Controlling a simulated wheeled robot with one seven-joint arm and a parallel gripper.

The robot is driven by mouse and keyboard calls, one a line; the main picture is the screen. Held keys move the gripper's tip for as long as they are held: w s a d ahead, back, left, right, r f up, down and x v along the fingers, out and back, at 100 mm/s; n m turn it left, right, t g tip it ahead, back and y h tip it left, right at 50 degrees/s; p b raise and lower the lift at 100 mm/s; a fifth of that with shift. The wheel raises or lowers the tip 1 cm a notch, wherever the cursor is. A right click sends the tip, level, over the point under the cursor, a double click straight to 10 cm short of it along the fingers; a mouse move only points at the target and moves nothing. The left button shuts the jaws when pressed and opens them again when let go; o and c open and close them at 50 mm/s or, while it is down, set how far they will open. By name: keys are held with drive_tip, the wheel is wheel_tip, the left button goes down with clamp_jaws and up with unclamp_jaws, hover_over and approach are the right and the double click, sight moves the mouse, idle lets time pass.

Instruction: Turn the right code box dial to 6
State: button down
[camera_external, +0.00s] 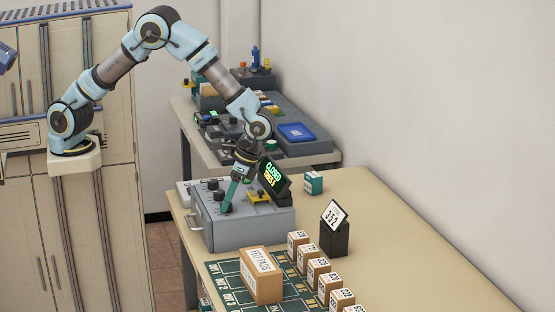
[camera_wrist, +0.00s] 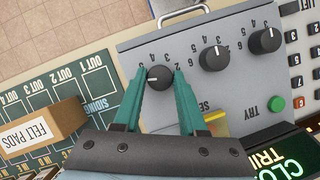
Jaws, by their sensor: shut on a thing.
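The code box (camera_external: 255,230) is a grey case on the table with three black dials along its top. In the wrist view its lettering is upside down, so the dial at the left (camera_wrist: 158,77) is the right one when read upright. My gripper (camera_wrist: 160,75) is shut on that dial, with one teal finger on each side. The dial's white mark points left in the picture; the small numerals around it are partly hidden and I cannot read its setting surely. The middle dial (camera_wrist: 213,58) and the far dial (camera_wrist: 264,40) are free. My gripper also shows in the external view (camera_external: 228,207).
The lit display (camera_external: 272,176) shows CLOSED in green. A green TRY button (camera_wrist: 276,104) and a yellow part (camera_wrist: 217,122) are on the box. A FELT PADS carton (camera_external: 261,275), several small boxes (camera_external: 310,262) and a black stand (camera_external: 335,238) are nearby.

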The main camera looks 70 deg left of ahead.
drive_tip(key=shift+c, duration=2.3)
unclamp_jaws()
drive_tip(key=b+v, duration=0.3)
drive_tip(key=v, duration=0.7)
drive_tip(key=shift+r, duration=0.4)
drive_tip(key=s+a+f+n+t+h, duration=0.1)
drive_tip(key=s+a+n+t+h, duration=0.15)
drive_tip(key=a, duration=1.05)
drive_tip(key=s+a+f+n+t, duration=0.1)
drive_tip(key=s+a+f+t, duration=0.2)
drive_tip(key=s+a, duration=0.8)
drive_tip(key=shift+s+a+f, duration=0.2)
drive_tip(key=shift+s+a, duration=0.1)
drive_tip(key=shift+a, duration=0.2)
